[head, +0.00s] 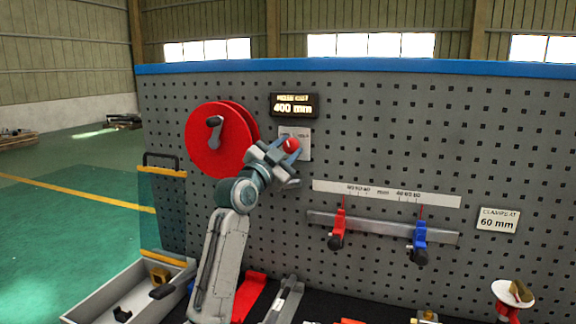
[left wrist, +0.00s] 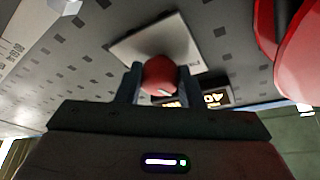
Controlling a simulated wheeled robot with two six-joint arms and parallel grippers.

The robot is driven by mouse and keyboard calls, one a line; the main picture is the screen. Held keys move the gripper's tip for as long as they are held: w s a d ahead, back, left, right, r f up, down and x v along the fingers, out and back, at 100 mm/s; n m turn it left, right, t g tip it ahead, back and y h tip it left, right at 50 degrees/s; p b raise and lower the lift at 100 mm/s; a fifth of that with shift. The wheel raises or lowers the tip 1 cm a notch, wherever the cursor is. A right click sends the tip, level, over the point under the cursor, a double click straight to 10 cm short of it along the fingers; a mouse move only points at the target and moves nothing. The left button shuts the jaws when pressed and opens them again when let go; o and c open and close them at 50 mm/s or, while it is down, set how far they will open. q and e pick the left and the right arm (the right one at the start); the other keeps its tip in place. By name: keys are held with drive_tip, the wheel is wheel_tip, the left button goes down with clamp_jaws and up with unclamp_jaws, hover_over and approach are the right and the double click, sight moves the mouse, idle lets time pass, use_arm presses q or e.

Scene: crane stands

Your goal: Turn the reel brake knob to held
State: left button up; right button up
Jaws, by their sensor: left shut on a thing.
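The reel brake knob (head: 291,146) is a small red round knob in front of a pale plate (head: 304,143) on the pegboard. My left gripper (head: 287,150) is shut on the knob. In the left wrist view the knob (left wrist: 159,75) sits between the two fingertips, with a short white mark on its face. The plate's lettering is mostly hidden by my gripper, so I cannot read the knob's setting. The red reel (head: 222,140) with a grey crank handle is mounted to the left of the knob. My right gripper is not in view.
A display (head: 294,105) above the knob reads 400 mm. A red clamp (head: 338,230) and a blue clamp (head: 419,243) sit on a rail to the right. A grey tray (head: 90,312) and loose tools lie below. A transparent green panel (head: 162,210) stands left.

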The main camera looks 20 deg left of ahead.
use_arm(q)
drive_tip(key=m+h+b, duration=0.1)
drive_tip(key=m, duration=0.1)
drive_tip(key=shift+f+m+g, duration=0.1)
drive_tip(key=shift+m+g, duration=0.2)
drive_tip(key=shift+a+m+g+b, duration=0.1)
drive_tip(key=shift+m+g+b, duration=0.35)
drive_tip(key=shift+m, duration=0.55)
drive_tip(key=shift+m+g+h, duration=0.25)
drive_tip(key=shift+m+h, duration=0.05)
drive_tip(key=shift+m, duration=0.2)
drive_tip(key=shift+r+m+g, duration=0.25)
drive_tip(key=shift+m+g, duration=0.15)
drive_tip(key=shift+m, duration=0.6)
drive_tip(key=shift+r+m+g, duration=0.1)
drive_tip(key=shift+m+g, duration=0.3)
drive_tip(key=shift+m, duration=0.6)
drive_tip(key=m+g+p, duration=0.1)
drive_tip(key=m, duration=0.2)
drive_tip(key=shift+r, duration=0.1)
drive_tip(key=shift+m+y+p, duration=0.35)
drive_tip(key=shift+m+y, duration=0.05)
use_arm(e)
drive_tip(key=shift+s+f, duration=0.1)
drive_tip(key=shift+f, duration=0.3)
